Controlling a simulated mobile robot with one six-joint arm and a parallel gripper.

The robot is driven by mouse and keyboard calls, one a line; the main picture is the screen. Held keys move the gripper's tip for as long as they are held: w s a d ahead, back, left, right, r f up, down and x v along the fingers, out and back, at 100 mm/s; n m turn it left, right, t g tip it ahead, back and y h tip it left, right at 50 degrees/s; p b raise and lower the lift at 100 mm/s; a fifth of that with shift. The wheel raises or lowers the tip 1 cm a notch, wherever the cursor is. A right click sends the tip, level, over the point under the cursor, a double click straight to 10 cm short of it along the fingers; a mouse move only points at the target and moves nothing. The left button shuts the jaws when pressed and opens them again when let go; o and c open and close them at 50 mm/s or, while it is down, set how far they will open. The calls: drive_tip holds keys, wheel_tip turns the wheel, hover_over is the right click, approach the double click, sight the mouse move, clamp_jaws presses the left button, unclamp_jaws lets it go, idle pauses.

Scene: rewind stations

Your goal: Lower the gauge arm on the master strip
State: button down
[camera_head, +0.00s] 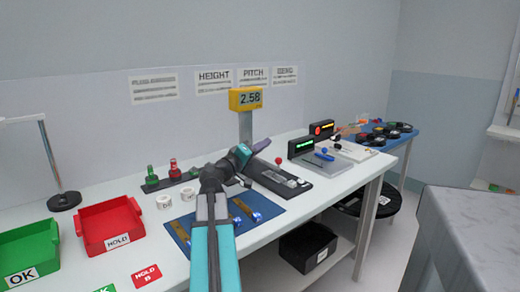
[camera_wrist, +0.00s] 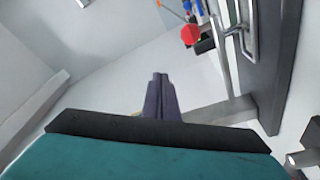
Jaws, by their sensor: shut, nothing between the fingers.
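The gauge stands on the white bench with a yellow display (camera_head: 245,99) reading 2.58 on a grey post. Its dark base (camera_head: 290,186) carries a red-knobbed lever (camera_head: 278,162) and pale metal parts. I cannot tell surely which part is the gauge arm, nor whether a strip lies under it. My gripper (camera_head: 261,145) is shut and empty, in front of the post and above the bench, left of the red knob. In the wrist view my closed fingers (camera_wrist: 158,80) point toward the bench; a red ball (camera_wrist: 190,35) and a dark plate with a metal rail (camera_wrist: 270,60) lie beyond and to the right.
A blue mat (camera_head: 268,213) with brass strips lies in front of the gauge, partly behind my arm. Red (camera_head: 108,226) and green (camera_head: 28,250) trays stand at left. White rolls (camera_head: 163,202) and green and red-topped items stand behind the mat. Another station (camera_head: 325,155) stands at right.

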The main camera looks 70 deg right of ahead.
drive_tip(key=shift+a, duration=0.1)
drive_tip(key=b+v, duration=0.3)
drive_tip(key=v, duration=1)
drive_tip(key=shift+a, duration=0.25)
drive_tip(key=shift+w, duration=0.15)
idle(0.5)
